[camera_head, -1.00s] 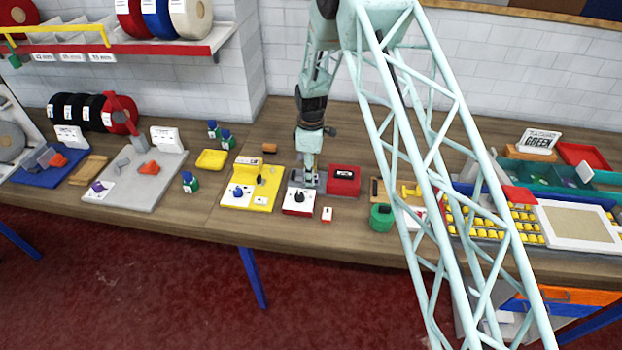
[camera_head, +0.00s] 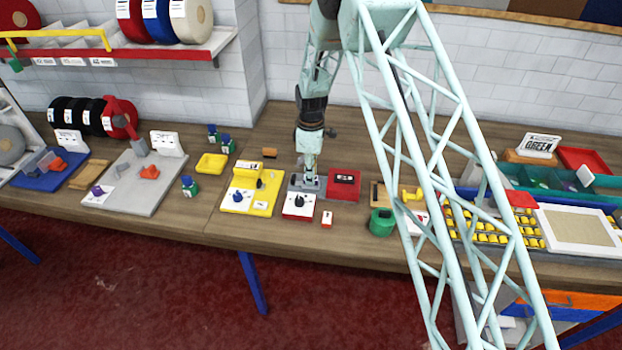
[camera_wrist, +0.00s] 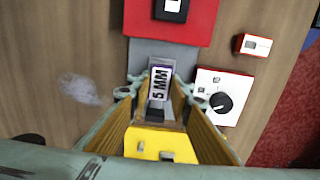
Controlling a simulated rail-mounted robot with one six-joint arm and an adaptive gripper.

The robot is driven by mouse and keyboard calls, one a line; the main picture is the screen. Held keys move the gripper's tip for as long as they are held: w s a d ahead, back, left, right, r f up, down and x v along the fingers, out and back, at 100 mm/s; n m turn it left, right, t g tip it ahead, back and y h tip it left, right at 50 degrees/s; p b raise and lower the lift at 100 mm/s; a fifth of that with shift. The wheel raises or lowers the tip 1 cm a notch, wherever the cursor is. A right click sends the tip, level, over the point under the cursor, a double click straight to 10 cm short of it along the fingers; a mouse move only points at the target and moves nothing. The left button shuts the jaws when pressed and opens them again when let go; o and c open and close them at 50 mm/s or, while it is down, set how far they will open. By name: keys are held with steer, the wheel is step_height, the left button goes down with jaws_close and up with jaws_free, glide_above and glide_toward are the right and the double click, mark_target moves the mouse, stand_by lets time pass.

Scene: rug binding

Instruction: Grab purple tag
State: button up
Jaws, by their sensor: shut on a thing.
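The purple tag (camera_wrist: 161,84) shows in the wrist view as a white label reading "5 MM" with a purple edge. It stands between the fingertips of my gripper (camera_wrist: 154,97), over the grey part of a small device. My gripper is shut on the tag. In the head view my gripper (camera_head: 311,176) points down at the grey part (camera_head: 298,183) behind a white-faced unit with a black knob. The tag is too small to make out there.
A red box (camera_head: 344,185) stands close to the right of the gripper. A yellow device (camera_head: 262,204) with a blue knob is on the left. The white-faced knob unit (camera_head: 299,210) is in front. A small red-and-white block (camera_head: 327,218) and a green round container (camera_head: 381,224) lie farther right.

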steer(key=shift+r, duration=1.15)
steer(key=s+d+r+b, duration=0.1)
steer(key=s+d+b, duration=0.2)
steer(key=s, duration=1.2)
steer(key=shift+s+d+r, duration=0.2)
steer(key=shift+s+d, duration=0.1)
steer(key=shift+d, duration=0.05)
